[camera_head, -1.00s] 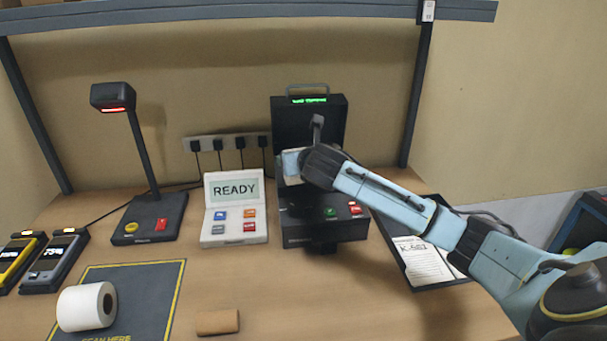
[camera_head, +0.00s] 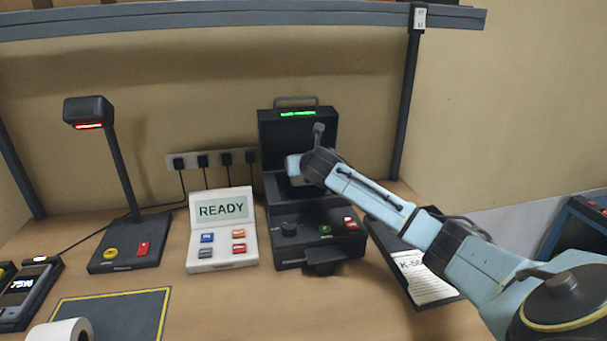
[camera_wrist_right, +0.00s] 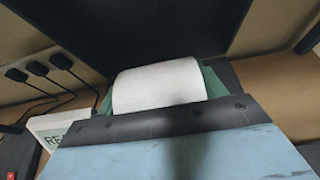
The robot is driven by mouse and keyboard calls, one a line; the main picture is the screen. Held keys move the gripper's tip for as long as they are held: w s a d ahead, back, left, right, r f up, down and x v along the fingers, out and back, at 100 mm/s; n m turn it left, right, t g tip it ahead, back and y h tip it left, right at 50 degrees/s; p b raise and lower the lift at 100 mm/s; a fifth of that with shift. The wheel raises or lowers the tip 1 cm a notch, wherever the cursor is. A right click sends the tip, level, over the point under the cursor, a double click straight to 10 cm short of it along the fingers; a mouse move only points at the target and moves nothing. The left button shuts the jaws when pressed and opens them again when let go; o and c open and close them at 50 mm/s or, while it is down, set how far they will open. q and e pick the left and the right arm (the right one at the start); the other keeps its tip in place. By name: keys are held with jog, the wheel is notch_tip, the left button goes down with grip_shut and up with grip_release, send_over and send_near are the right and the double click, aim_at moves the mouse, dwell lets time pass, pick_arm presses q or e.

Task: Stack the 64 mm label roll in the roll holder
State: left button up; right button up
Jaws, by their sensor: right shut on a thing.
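My right gripper (camera_head: 297,168) reaches into the open top of the black printer (camera_head: 318,243), just in front of its raised lid. It is shut on a white label roll (camera_wrist_right: 160,85), which shows in the right wrist view between green parts and below the dark lid. In the head view the gripper and wrist mostly hide this roll. The roll holder inside the printer is hidden, so I cannot tell whether the roll touches it. A second white roll (camera_head: 62,332) is cut off at the bottom left. No size is readable on either roll. My left gripper is not in view.
A white READY console (camera_head: 222,240) stands left of the printer, with a lamp-like scanner (camera_head: 120,256) beyond it. A handheld device (camera_head: 28,292) is at the left edge. A clipboard (camera_head: 425,278) lies right of the printer under my arm. The front middle of the table is clear.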

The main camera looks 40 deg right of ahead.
notch_tip(320, 180, down, 3)
jog(key=shift+r, duration=0.3)
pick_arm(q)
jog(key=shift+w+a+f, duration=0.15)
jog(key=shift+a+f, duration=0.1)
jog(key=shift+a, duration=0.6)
pick_arm(e)
jog(key=shift+f, duration=0.25)
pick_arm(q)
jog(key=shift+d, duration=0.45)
pick_arm(e)
jog(key=o, duration=1.2)
